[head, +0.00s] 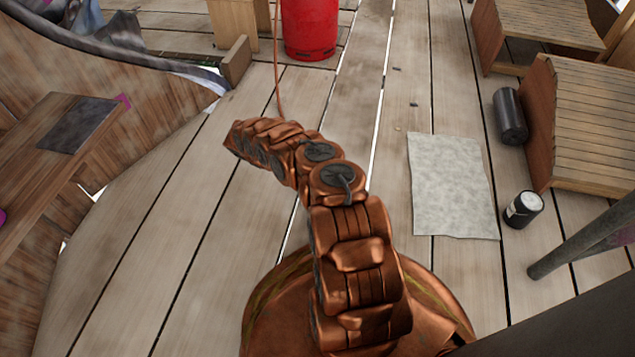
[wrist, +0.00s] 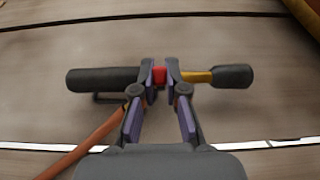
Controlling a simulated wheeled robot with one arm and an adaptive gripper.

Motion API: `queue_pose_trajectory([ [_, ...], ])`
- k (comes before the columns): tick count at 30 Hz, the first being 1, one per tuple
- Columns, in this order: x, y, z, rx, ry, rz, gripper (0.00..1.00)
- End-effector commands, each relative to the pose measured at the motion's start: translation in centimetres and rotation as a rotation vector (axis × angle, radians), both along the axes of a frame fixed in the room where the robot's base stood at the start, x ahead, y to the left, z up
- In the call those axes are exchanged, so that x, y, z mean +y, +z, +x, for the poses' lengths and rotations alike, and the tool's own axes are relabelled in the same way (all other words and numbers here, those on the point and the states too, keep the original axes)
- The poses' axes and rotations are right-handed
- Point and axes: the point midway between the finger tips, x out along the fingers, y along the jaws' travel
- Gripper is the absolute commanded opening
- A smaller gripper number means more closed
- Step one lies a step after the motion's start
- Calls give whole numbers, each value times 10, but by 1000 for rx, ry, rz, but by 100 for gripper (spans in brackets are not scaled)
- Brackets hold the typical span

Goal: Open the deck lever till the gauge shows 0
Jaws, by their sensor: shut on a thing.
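In the wrist view my gripper (wrist: 160,74) is closed around a small red part (wrist: 159,76). A yellow stem with a black grip (wrist: 233,76) extends to the right of the fingers and looks like the deck lever. A dark cylinder (wrist: 98,79) extends to the left in the same line. The fingers hide the joint between these parts. No gauge face can be made out in either view. In the head view my arm reaches forward over the deck, and its gripper end is not visible.
An orange hose (wrist: 83,143) runs to the lever; in the head view a hose (head: 278,85) hangs near a red tank (head: 309,28). A pale sheet (head: 452,185), black cylinder (head: 510,116) and dark can (head: 523,209) lie right.

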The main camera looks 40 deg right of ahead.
Motion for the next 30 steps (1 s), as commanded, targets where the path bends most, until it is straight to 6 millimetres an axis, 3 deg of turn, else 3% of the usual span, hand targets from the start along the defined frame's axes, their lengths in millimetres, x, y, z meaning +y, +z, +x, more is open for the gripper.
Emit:
queue_pose_trajectory([
  [8, -1, 0, -1, 0, -1, 0, 0],
  [9, -1, 0, 0, 0, -1, 0, 14],
  [16, -1, 0, 0, 0, -1, 0, 38],
  [30, 6, 5, 9, -2, 1, 1, 38],
])
